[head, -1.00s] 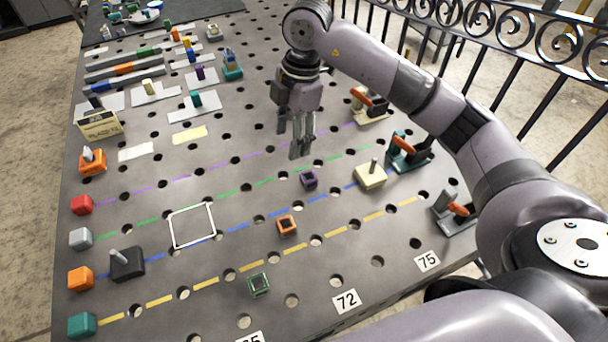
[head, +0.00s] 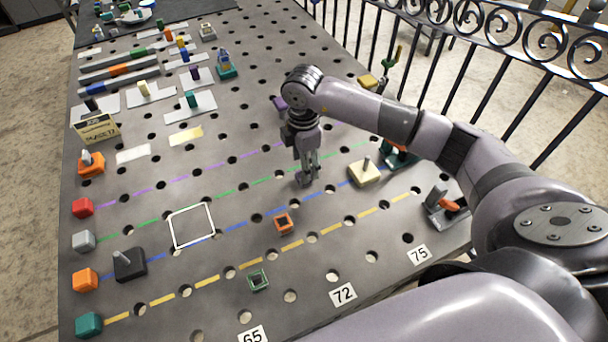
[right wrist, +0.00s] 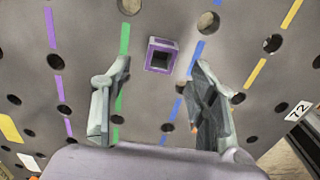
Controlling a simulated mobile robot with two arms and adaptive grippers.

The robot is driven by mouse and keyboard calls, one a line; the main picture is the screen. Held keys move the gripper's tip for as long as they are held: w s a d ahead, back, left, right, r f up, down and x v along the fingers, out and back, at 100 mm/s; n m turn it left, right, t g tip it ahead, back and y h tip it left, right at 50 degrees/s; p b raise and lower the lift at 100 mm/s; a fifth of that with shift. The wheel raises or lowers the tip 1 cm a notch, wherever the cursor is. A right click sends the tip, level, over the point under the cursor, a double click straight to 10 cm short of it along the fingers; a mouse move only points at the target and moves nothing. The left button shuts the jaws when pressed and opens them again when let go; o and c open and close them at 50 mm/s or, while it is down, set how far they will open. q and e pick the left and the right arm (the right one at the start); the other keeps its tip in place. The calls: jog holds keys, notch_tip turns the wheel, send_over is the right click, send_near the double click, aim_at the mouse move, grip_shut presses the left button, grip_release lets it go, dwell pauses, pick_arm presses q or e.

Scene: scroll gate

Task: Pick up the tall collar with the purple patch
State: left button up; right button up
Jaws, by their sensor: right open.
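A small square hollow collar with a purple rim (right wrist: 161,55) stands on the perforated plate in the right wrist view. It is ahead of and between the fingertips of my right gripper (right wrist: 160,78), with a gap on both sides. The gripper is open and empty. In the head view my right gripper (head: 308,179) points down close to the plate and hides most or all of this collar. My left gripper is not in view.
An orange collar (head: 283,222) and a green collar (head: 258,281) stand nearer on the plate. A cream block with a peg (head: 364,172) is right of the gripper. Clamps stand along the right edge. A white square outline (head: 192,225) is empty.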

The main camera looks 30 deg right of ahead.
notch_tip(320, 180, down, 4)
jog(key=shift+s+d+r+p, duration=0.1)
jog(key=shift+p, duration=0.65)
jog(key=shift+f, duration=0.45)
grip_shut()
